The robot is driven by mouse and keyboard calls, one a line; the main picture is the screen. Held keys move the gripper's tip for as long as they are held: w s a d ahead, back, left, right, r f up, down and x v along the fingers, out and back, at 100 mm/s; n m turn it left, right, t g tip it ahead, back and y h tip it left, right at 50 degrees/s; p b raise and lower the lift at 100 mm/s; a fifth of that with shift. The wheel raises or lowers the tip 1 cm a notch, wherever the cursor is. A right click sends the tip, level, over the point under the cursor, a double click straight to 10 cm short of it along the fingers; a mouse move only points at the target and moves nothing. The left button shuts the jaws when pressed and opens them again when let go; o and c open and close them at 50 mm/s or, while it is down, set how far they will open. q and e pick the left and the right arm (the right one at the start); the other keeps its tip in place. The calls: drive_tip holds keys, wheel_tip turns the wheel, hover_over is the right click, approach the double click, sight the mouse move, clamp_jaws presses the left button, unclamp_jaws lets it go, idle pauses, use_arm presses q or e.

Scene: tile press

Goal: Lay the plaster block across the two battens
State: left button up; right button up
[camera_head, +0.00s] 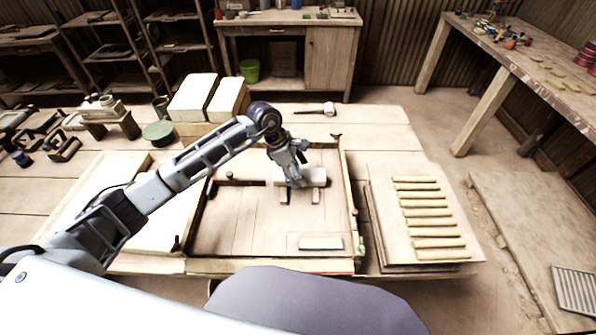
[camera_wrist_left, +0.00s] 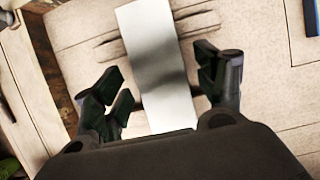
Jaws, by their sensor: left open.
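The pale plaster block (camera_head: 314,177) lies across the two battens inside the wooden frame in the head view. The near ends of the left batten (camera_head: 284,198) and the right batten (camera_head: 315,197) stick out from under it. My left gripper (camera_head: 294,181) is at the block and hides its left part. In the left wrist view, the block (camera_wrist_left: 157,60) runs between the fingers of my left gripper (camera_wrist_left: 165,92), which are open with gaps on both sides. The battens pass crosswise beneath it there. Whether the block fully rests on both battens is hard to tell. My right gripper is not in view.
The low wooden frame (camera_head: 352,205) surrounds the work area. A flat pale-blue piece (camera_head: 321,243) lies near its front right. A board with several yellowish strips (camera_head: 420,203) is to the right, and large pale blocks (camera_head: 195,97) stand behind.

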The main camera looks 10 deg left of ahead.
use_arm(q)
drive_tip(key=shift+a+r, duration=0.1)
drive_tip(key=shift+r, duration=0.3)
drive_tip(key=v, duration=0.4)
drive_tip(key=shift+a+r, duration=0.15)
drive_tip(key=shift+r, duration=0.2)
drive_tip(key=b+v, duration=0.1)
drive_tip(key=v, duration=0.5)
drive_tip(key=shift+s+r, duration=0.15)
drive_tip(key=shift+r, duration=0.15)
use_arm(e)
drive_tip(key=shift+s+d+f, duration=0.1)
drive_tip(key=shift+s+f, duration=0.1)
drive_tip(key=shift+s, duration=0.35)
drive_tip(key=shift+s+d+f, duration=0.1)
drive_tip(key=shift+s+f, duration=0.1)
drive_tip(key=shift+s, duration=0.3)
